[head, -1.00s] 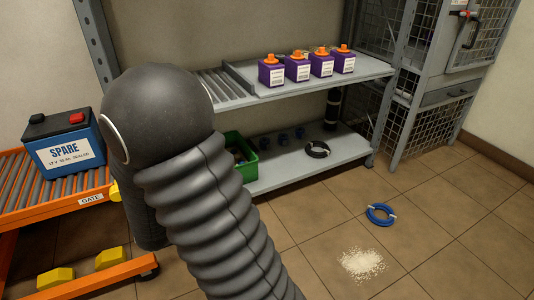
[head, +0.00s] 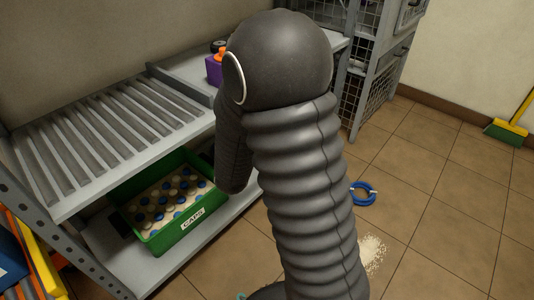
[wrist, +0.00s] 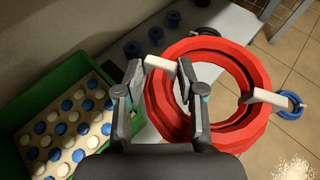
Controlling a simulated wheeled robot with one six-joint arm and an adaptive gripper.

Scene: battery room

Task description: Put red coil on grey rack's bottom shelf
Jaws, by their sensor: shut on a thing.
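The red coil (wrist: 253,75) is a thick ring with white ties, seen in the wrist view. My gripper (wrist: 160,75) is shut on its left side, by a white tie, and holds it above the floor and shelf edge. In the head view my arm hides both gripper and coil. The grey rack has a slatted upper shelf (head: 62,190) and a flat bottom shelf (head: 195,240). The left part of the bottom shelf carries a green bin; my arm covers its right part in the head view. The bottom shelf (wrist: 222,22) also shows in the wrist view, behind the coil.
The green CAPS bin (head: 172,240) holds blue and white caps. Small dark blue pieces (wrist: 172,18) stand on the bottom shelf. A purple container (head: 214,70) sits on the upper shelf. A blue coil (head: 363,194) and white powder (head: 372,252) lie on the floor.

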